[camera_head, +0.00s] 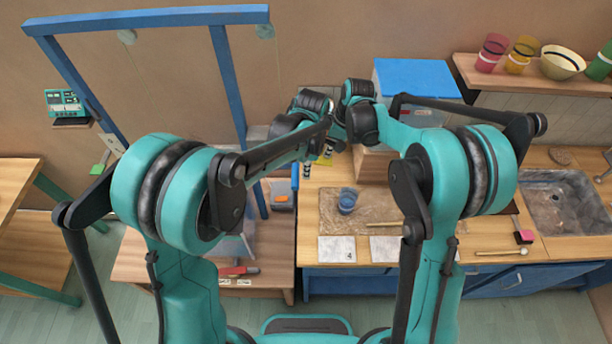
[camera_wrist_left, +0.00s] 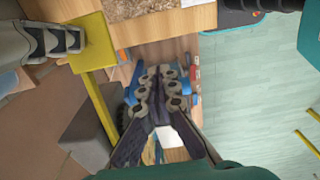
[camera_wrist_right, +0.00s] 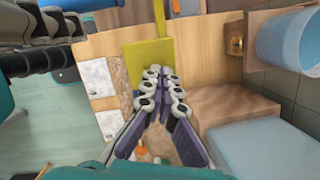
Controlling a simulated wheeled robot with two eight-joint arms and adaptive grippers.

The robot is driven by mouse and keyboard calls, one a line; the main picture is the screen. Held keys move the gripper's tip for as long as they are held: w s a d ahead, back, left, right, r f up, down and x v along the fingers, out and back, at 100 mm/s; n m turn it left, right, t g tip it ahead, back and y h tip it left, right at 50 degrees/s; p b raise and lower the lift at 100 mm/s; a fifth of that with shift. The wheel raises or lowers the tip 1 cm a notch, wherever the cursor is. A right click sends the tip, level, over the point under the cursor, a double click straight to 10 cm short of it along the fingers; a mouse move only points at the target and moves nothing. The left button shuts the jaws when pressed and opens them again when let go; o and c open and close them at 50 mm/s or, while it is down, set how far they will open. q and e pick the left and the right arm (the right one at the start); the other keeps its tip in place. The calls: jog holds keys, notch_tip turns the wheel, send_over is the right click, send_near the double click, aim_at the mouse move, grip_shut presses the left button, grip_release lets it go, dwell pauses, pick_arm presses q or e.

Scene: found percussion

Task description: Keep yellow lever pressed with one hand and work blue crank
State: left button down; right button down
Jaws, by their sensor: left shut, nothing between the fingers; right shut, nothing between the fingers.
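The yellow lever shows as a flat square plate (camera_wrist_left: 93,42) on a long yellow bar in the left wrist view, and as a plate (camera_wrist_right: 148,55) in the right wrist view. My right gripper (camera_wrist_right: 164,74) is shut, its fingertips at the plate's edge; contact looks likely but pressing cannot be told. My left gripper (camera_wrist_left: 160,84) is shut and empty, pointing down beside the counter's side. Blue parts, probably the blue crank (camera_wrist_left: 128,90), show around and behind its fingers, which hide much of them. In the head view both grippers are close together, the left (camera_head: 306,171) lower.
A sink (camera_head: 562,203) and mallets lie to the right. A blue-lidded box (camera_head: 418,78) stands behind my right arm. A low wooden table (camera_head: 205,262) is at lower left.

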pick_arm(q)
jog(key=a+r+h, duration=0.2)
jog(key=a+r, duration=0.8)
jog(key=r, duration=0.2)
pick_arm(e)
jog(key=shift+s+a, duration=0.1)
pick_arm(q)
jog(key=d+f, duration=0.4)
jog(key=f, duration=0.7)
jog(key=shift+d+f, duration=0.25)
jog(key=shift+f, duration=0.15)
jog(key=shift+d+f+y, duration=0.2)
jog(key=shift+y, duration=0.1)
jog(key=shift+d+f, duration=0.15)
